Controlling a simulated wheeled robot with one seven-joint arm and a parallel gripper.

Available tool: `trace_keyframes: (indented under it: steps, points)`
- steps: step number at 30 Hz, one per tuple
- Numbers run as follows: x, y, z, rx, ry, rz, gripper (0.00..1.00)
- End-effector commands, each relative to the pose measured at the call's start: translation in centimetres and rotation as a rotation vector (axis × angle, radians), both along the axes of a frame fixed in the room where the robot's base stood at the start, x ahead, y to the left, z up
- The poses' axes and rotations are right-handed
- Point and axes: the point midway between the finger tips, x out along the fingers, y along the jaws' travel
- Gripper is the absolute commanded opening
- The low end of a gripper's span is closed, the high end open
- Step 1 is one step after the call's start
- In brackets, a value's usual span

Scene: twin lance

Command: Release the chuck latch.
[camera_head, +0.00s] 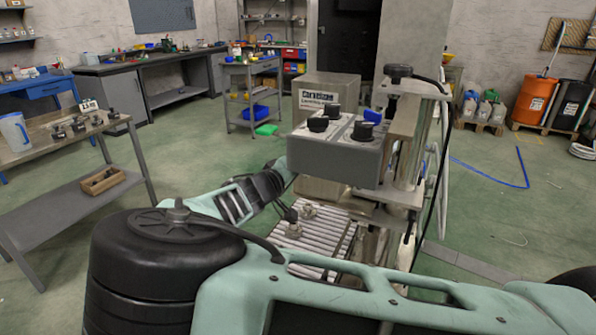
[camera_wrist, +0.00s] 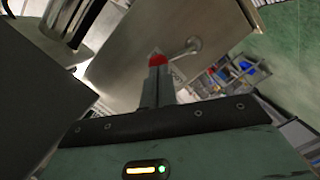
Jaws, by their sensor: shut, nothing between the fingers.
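In the wrist view my gripper (camera_wrist: 158,62) is shut and empty, with a red tip. Just beyond the tip, a thin pale lever with a round end (camera_wrist: 194,43) stands out against a beige panel; it may be the chuck latch, but I cannot tell for sure. I cannot tell whether the tip touches it. A shiny metal cylinder (camera_wrist: 72,18) shows at the upper left. In the head view the machine has a grey control box (camera_head: 335,160) with black knobs. My arm reaches to the box's left side, and the box hides my gripper and the latch.
A slatted machine table (camera_head: 318,242) with small metal fittings lies below the control box. A workbench (camera_head: 60,140) with a jug and small parts is at left. Open green floor lies between and to the right.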

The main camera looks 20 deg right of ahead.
Motion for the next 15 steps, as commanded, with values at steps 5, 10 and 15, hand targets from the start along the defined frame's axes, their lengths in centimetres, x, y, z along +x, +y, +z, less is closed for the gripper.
trace_keyframes:
  steps: [5, 10, 15]
  points:
    - [-0.1, -0.2, 0.0, 0.012, -0.012, -0.002, 0.0]
    - [-0.1, 0.0, 0.0, 0.011, -0.012, -0.001, 0.0]
    - [-1.1, 1.5, 0.1, 0.012, -0.012, 0.001, 0.0]
